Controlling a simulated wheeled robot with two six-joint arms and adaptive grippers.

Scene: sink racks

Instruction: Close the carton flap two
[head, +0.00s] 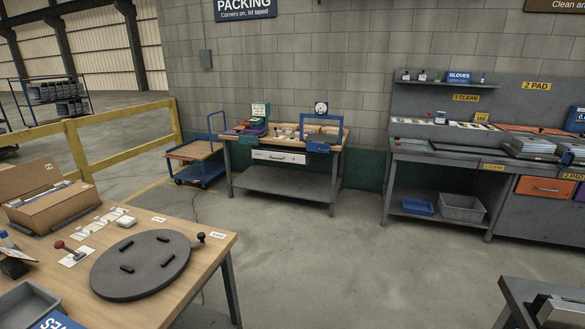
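An open brown carton (58,208) stands on the wooden table at the left, partly cut off by the left edge of the head view. A brown flap (26,179) stands up at its back and bears a small white label, too small to read surely. Some grey and white contents show inside the carton below this flap. I cannot tell which flap is number two. Neither of my grippers shows in the head view.
The wooden table (205,262) also holds a dark round turntable (140,266) with short pegs, a red-knobbed lever (72,252), a black knob (201,238) and a grey bin (28,303). A yellow rail (120,128) stands behind. Open floor (330,255) lies to the right.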

